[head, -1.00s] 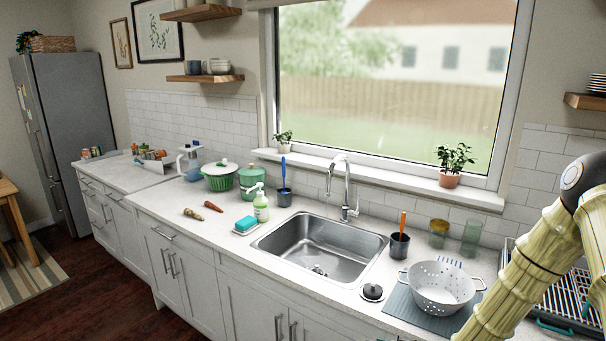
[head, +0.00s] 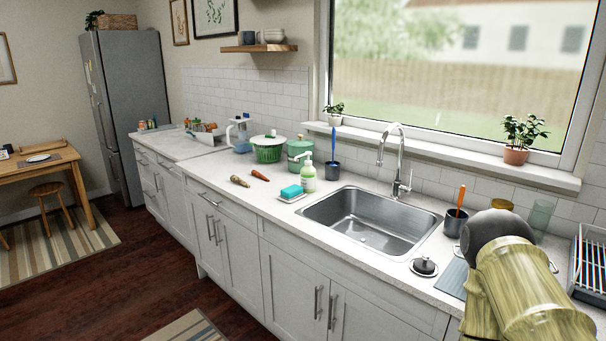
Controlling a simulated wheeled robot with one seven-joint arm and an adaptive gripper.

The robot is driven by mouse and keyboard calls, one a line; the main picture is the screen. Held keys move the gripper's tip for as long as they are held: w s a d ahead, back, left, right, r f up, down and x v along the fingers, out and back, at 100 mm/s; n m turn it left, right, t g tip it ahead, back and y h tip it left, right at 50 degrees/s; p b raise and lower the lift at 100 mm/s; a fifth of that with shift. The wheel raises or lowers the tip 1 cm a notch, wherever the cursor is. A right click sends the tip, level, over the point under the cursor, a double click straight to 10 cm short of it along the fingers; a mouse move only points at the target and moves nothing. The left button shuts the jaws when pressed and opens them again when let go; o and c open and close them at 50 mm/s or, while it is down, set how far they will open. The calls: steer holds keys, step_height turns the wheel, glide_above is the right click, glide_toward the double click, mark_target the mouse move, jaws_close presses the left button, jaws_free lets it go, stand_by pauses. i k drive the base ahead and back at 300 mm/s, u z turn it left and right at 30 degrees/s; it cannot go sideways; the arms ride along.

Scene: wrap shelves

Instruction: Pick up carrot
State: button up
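An orange carrot (head: 260,175) lies on the white countertop (head: 225,196), left of the sink in the head view. A second, paler brown root-shaped thing (head: 239,181) lies just left of it; I cannot tell whether it is also a carrot. Both lie apart from each other with nothing on top of them. A yellowish link of my arm shows at the lower right, far from both. My gripper itself is out of view.
A soap bottle (head: 308,177) and a teal sponge (head: 291,191) stand between the carrot and the sink (head: 370,222). A green and white pot (head: 268,149) and a green canister (head: 299,154) are behind. Open wooden floor (head: 190,300) lies before the cabinets.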

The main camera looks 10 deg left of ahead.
mark_target(254, 172)
steer(key=z, duration=0.5)
steer(key=k, duration=0.6)
steer(key=z, duration=0.6)
steer(key=i, duration=0.8)
steer(key=u, duration=0.8)
steer(key=i, duration=0.95)
steer(key=u, duration=1.2)
steer(key=i, duration=0.25)
steer(key=u, duration=0.2)
